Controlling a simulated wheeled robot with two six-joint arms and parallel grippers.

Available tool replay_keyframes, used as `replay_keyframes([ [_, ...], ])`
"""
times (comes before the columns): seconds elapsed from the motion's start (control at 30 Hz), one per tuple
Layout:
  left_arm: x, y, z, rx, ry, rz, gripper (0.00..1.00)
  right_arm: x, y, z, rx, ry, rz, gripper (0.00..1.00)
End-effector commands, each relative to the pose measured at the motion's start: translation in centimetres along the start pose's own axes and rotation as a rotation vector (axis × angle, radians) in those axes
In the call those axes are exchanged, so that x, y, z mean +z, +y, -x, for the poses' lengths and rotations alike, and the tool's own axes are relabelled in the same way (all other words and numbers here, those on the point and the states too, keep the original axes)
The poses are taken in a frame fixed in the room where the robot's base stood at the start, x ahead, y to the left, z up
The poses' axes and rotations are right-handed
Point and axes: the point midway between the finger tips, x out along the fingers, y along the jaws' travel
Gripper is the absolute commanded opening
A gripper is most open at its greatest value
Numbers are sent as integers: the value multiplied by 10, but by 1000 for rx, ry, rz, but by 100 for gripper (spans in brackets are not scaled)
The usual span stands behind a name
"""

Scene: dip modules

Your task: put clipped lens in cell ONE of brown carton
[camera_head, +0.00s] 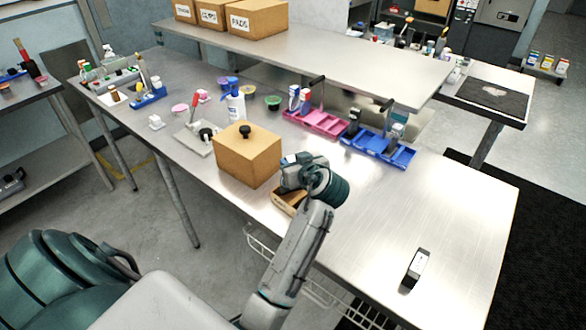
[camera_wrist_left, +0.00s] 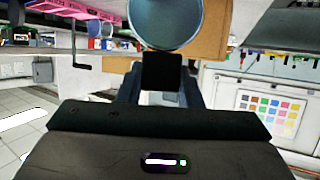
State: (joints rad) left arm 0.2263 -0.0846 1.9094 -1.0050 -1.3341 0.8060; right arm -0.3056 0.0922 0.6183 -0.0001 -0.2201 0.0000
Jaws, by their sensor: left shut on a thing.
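My left gripper (camera_head: 290,180) is above the small open brown carton (camera_head: 277,203) at the table's front edge, and my wrist hides much of the carton and its cells. In the left wrist view my left gripper (camera_wrist_left: 162,92) is shut on a black clip below a round blue-grey lens (camera_wrist_left: 166,18). This clipped lens is hidden in the head view. I cannot tell whether it touches the carton. The cell labels cannot be read. My right gripper is not in view.
A larger brown box (camera_head: 240,160) with a black knob stands just left of my gripper. Pink (camera_head: 318,122) and blue (camera_head: 378,148) bin trays stand behind it. A small black-and-white device (camera_head: 416,268) lies at the right front. The table's right side is otherwise clear.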

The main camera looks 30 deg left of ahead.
Motion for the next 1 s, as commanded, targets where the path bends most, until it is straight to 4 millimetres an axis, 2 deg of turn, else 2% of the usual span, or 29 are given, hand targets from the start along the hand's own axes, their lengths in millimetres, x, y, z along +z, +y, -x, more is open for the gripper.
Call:
replay_keyframes([
  [0.2, 26, -1, -10, -1, -2, -3, 0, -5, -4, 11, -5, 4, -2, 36],
  [0.4, 29, 0, -12, 0, -1, -1, 0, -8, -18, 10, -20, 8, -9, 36],
  [0.57, 32, 0, -13, 0, -1, -2, 0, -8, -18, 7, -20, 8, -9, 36],
  [0.6, 31, 0, -12, 0, -1, -1, 38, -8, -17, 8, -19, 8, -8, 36],
  [0.67, 30, 0, -12, 0, -1, -2, 50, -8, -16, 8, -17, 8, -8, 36],
  [0.7, 30, 0, -12, 0, -1, -2, 54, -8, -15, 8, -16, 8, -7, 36],
  [1.0, 29, 0, -12, 0, -1, -2, 54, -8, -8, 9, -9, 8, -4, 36],
])
